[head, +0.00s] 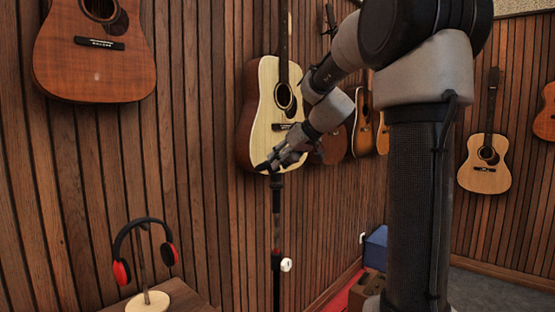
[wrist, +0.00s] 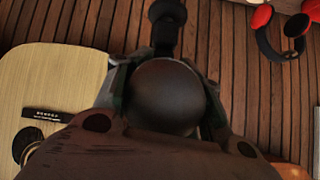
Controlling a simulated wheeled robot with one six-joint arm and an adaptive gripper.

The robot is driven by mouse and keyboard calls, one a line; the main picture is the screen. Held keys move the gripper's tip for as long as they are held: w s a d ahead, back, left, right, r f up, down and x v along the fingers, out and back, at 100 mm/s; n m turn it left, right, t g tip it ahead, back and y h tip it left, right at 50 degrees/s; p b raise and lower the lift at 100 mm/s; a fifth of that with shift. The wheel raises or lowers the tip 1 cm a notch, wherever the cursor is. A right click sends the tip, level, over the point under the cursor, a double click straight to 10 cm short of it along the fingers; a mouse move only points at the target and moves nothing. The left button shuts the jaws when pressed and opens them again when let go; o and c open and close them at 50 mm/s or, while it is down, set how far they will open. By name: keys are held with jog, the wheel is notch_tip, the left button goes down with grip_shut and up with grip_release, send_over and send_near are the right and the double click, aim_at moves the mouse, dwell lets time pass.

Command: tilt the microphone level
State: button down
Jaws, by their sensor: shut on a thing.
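The microphone's round dark head (wrist: 166,98) fills the middle of the wrist view, between the two fingers of my gripper (wrist: 165,95). A black part (wrist: 166,25) extends above it in that view. In the head view my gripper (head: 277,162) is at the top of the upright dark microphone stand (head: 276,225), with its fingers shut on the microphone. Only a small dark end of the microphone (head: 262,167) shows there, left of the stand's top. My fingers hide most of its body, so its exact tilt is hard to tell.
A light-topped guitar (head: 262,115) hangs on the slatted wall close behind my gripper. Red and black headphones (head: 121,270) hang on a holder with a round base (head: 148,302) at lower left. A white knob (head: 286,265) sticks out of the stand. A blue box (head: 376,248) is at right.

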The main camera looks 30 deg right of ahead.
jog(key=s+t, duration=0.1)
jog(key=f+t+y, duration=0.1)
jog(key=shift+s+d+t, duration=0.35)
jog(key=shift+d+t, duration=0.05)
jog(key=shift+s+f+t+y, duration=0.3)
jog(key=shift+s+t, duration=0.05)
jog(key=shift+t, duration=0.35)
jog(key=shift+f, duration=0.1)
jog(key=c, duration=1)
grip_release()
jog(key=shift+s, duration=0.1)
jog(key=shift+d+r, duration=0.1)
jog(key=shift+r, duration=0.1)
jog(key=v, duration=1.2)
jog(key=shift+f, duration=0.2)
